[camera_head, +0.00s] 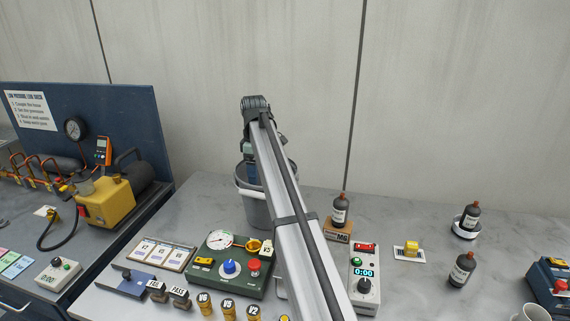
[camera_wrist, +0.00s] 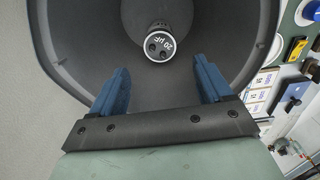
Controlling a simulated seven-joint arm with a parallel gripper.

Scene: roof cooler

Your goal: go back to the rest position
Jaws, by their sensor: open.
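My gripper (camera_wrist: 160,85) is open, with its two blue fingers apart and nothing between them. It points down into a dark grey bucket (camera_wrist: 85,25), whose inside fills most of the wrist view. A dark cylinder with a pale end marked 20 µF (camera_wrist: 158,46) is inside the bucket, beyond the fingertips and apart from them. In the head view the bucket (camera_head: 254,211) stands at the back of the bench, partly hidden by my arm. My gripper (camera_head: 251,175) shows only in part there, at the bucket's rim.
A green control box (camera_head: 232,277) stands in front of the bucket, and a timer box (camera_head: 365,279) to its right. A brown bottle (camera_head: 340,209) stands on a wooden block nearby. Two more bottles stand at right. A blue-backed pump station (camera_head: 95,130) is at left; the wall is behind.

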